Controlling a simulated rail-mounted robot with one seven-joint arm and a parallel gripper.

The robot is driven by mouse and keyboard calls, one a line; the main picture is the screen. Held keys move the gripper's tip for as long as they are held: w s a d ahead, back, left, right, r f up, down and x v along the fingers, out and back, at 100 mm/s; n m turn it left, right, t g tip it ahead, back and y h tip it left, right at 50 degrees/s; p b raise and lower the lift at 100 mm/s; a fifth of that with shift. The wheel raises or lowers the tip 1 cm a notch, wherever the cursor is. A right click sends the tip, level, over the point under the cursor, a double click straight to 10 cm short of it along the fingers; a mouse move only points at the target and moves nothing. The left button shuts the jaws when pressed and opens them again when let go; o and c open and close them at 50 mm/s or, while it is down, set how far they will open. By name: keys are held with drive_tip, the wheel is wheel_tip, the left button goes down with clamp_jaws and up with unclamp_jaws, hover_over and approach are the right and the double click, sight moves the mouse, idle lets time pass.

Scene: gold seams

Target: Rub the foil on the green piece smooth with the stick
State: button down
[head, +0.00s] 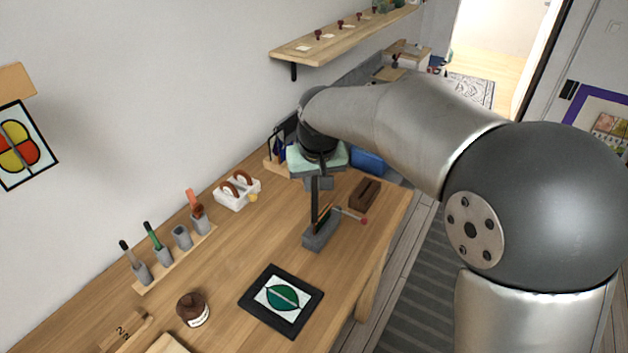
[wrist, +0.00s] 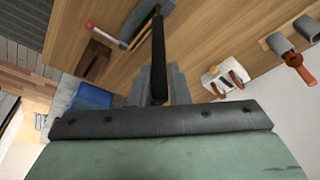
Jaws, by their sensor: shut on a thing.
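My gripper (head: 318,184) is shut on a dark, slim stick (head: 315,205), which points down over the bench. In the wrist view the stick (wrist: 158,55) stands out from between the grey fingers (wrist: 158,92). Its lower end is close to a grey block (head: 320,237); I cannot tell whether they touch. The green piece (head: 283,296) is a leaf-like shape with a pale seam across it, on a white sheet on a black mat (head: 254,301). It lies nearer the front of the bench, well apart from my gripper. Foil detail is too small to tell.
A red-tipped rod (head: 352,216) sticks out beside the grey block. A dark wooden block (head: 365,193) stands to the right. A white holder (head: 237,191), a rack of tools (head: 176,258) and a brown jar (head: 193,308) stand left. Bench between block and mat is clear.

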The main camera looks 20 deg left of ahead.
drive_tip(key=shift+w, duration=0.1)
drive_tip(key=shift+w+d+p, duration=0.8)
drive_tip(key=shift+w+p, duration=0.7)
drive_tip(key=shift+w, duration=2.2)
drive_tip(key=s+a+b, duration=0.1)
drive_tip(key=s+b, duration=0.2)
drive_tip(key=s, duration=0.5)
drive_tip(key=shift+a, duration=0.25)
drive_tip(key=shift+w, duration=0.1)
drive_tip(key=shift+r+p, duration=2.05)
drive_tip(key=shift+r, duration=1)
